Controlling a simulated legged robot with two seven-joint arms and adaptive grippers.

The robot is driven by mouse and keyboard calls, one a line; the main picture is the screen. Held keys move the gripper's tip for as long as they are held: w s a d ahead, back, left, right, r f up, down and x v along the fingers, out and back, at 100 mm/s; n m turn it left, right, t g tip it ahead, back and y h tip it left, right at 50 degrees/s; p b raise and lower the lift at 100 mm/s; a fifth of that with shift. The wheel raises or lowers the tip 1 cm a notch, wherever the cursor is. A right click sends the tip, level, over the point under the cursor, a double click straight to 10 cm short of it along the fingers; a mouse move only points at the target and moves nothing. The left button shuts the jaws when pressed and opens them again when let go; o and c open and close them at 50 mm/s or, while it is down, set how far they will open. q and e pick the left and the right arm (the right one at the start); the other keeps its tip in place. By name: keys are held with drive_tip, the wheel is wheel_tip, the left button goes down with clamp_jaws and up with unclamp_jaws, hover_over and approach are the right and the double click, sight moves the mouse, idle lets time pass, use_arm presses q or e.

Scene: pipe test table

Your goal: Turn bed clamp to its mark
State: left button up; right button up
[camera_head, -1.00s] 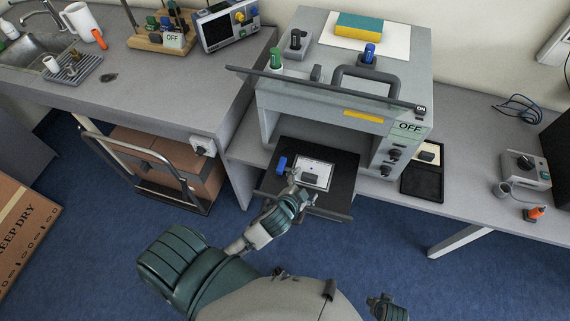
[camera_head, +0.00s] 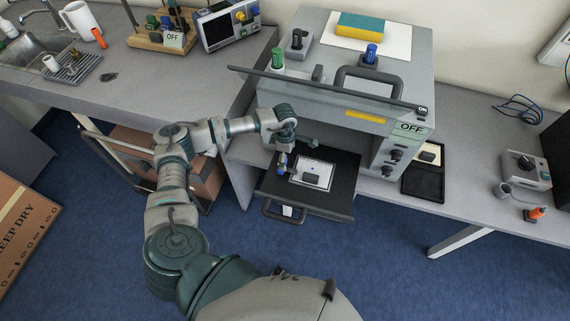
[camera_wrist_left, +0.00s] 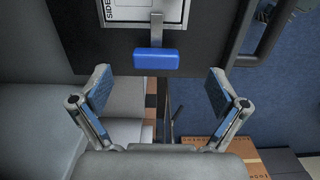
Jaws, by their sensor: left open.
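The bed clamp is a blue block on a short metal strip, at the left side of the dark pull-out bed (camera_head: 341,197). It shows clearly in the left wrist view (camera_wrist_left: 157,61), beside a framed white plate (camera_wrist_left: 118,14) with partly visible lettering. My left gripper (camera_head: 283,163) is over the bed's left side, at the clamp. In the wrist view its two fingers (camera_wrist_left: 160,98) are spread and empty, and the blue block lies ahead between them, apart from both. In the head view the gripper partly hides the clamp. I cannot make out its mark. My right gripper is out of view.
The grey machine (camera_head: 385,105) stands behind the bed, with a dark bar across its front and an OFF label. The bed's handle (camera_head: 283,212) sticks out in front. A cart with boxes (camera_head: 137,160) stands at left.

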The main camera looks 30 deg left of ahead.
sight(288, 168)
use_arm(q)
drive_tip(key=a, duration=0.1)
drive_tip(key=a+f, duration=0.1)
drive_tip(key=a, duration=0.1)
drive_tip(key=shift+a+f, duration=0.1)
drive_tip(key=shift+f, duration=0.2)
drive_tip(key=f, duration=0.5)
drive_tip(key=shift+w+d, duration=0.1)
drive_tip(key=shift+d, duration=0.25)
drive_tip(key=shift+d+f+y+p, duration=0.3)
drive_tip(key=shift+d, duration=0.25)
